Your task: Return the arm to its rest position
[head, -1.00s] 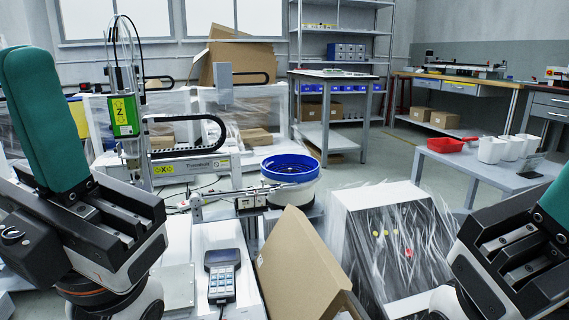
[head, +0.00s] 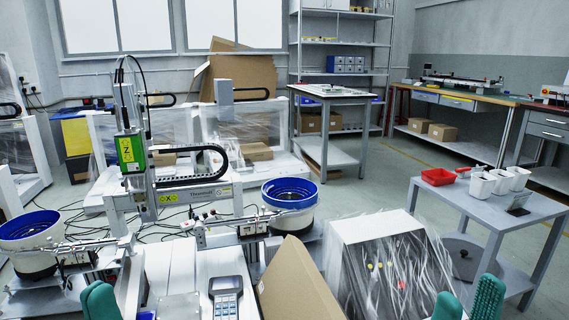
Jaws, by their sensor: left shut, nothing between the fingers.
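My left gripper (head: 100,302) shows only as teal fingertips at the bottom left edge of the head view. Its fingers are together with nothing between them. It is in front of the left bowl feeder and left of the handheld pendant. My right gripper (head: 467,303) shows as two teal fingertips at the bottom right, with a clear gap between them and nothing seen in it. It is in front of the plastic-wrapped box. The rest of both arms is out of view. The gantry screwdriver (head: 130,150) stands upright at the centre left.
A blue-rimmed bowl feeder (head: 290,193) stands behind the pendant (head: 225,298); another (head: 28,228) is at far left. An open cardboard box (head: 300,285) and the wrapped box (head: 385,270) fill the front middle. A grey table (head: 490,210) with a red bin (head: 437,177) stands right.

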